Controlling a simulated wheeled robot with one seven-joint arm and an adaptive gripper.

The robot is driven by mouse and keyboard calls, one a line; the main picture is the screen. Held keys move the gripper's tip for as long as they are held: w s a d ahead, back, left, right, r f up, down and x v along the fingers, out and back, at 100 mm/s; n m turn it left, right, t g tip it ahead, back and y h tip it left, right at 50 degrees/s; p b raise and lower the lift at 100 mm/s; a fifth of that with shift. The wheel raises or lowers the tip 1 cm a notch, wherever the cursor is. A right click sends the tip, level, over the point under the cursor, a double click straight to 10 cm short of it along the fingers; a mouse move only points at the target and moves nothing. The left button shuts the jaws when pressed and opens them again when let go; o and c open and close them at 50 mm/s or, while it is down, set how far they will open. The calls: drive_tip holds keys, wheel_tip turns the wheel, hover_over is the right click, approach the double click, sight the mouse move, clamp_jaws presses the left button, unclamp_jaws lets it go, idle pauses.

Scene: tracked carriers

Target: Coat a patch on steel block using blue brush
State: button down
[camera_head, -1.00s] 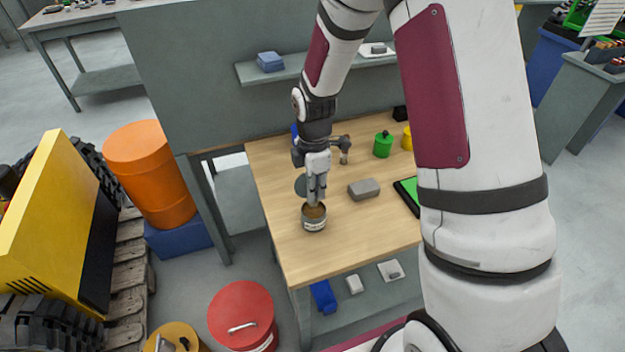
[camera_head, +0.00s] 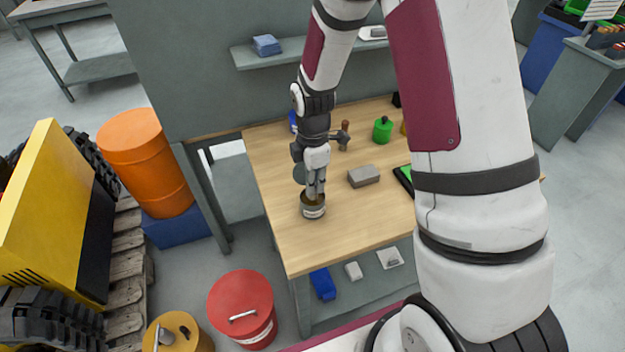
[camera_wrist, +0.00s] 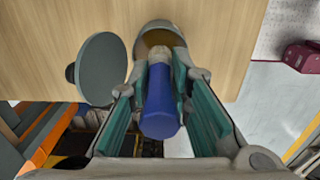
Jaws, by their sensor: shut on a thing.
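My gripper (camera_head: 315,190) is shut on the blue brush, whose handle (camera_wrist: 160,105) stands between the fingers in the wrist view. The brush's lower end is at the mouth of an open tin (camera_head: 313,208) with brown contents, which also shows in the wrist view (camera_wrist: 160,32). How deep the bristles sit in it is hidden. A grey steel block (camera_head: 364,176) lies on the wooden table to the right of the tin, apart from my gripper. A round grey lid (camera_wrist: 102,69) lies beside the tin.
A hammer-like tool (camera_head: 343,136), a green container (camera_head: 382,130) and a green-faced tablet (camera_head: 405,178) are on the table (camera_head: 345,235). A shelf (camera_head: 245,57) is on the panel behind. The table's front right is clear.

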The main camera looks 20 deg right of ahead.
drive_tip(key=shift+f, duration=0.55)
idle(1.4)
drive_tip(key=shift+r+p, duration=1.3)
drive_tip(key=shift+r, duration=2.25)
